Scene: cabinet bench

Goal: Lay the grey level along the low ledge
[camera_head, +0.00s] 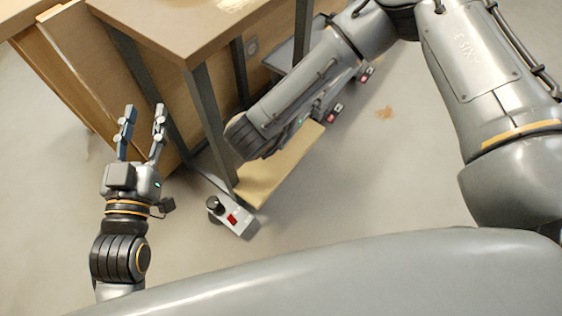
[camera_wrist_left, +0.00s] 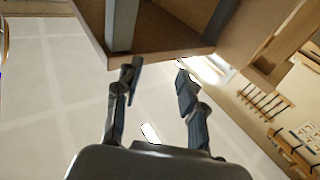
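My left gripper (camera_head: 143,112) is at the left of the head view, with its two fingers spread and nothing between them. It also shows open and empty in the left wrist view (camera_wrist_left: 158,76), below the underside of a wooden board. A low wooden ledge (camera_head: 272,178) shows near the floor beneath the bench, partly covered by my other arm. I cannot make out the grey level for certain in either view. My right gripper is not visible; only links of that arm show.
The wooden bench (camera_head: 175,28) stands on grey metal legs (camera_head: 212,125) close to my left gripper. A small grey-white device (camera_head: 233,219) with a red patch and black knob is by the ledge's near end. Open floor (camera_head: 370,170) lies to the right.

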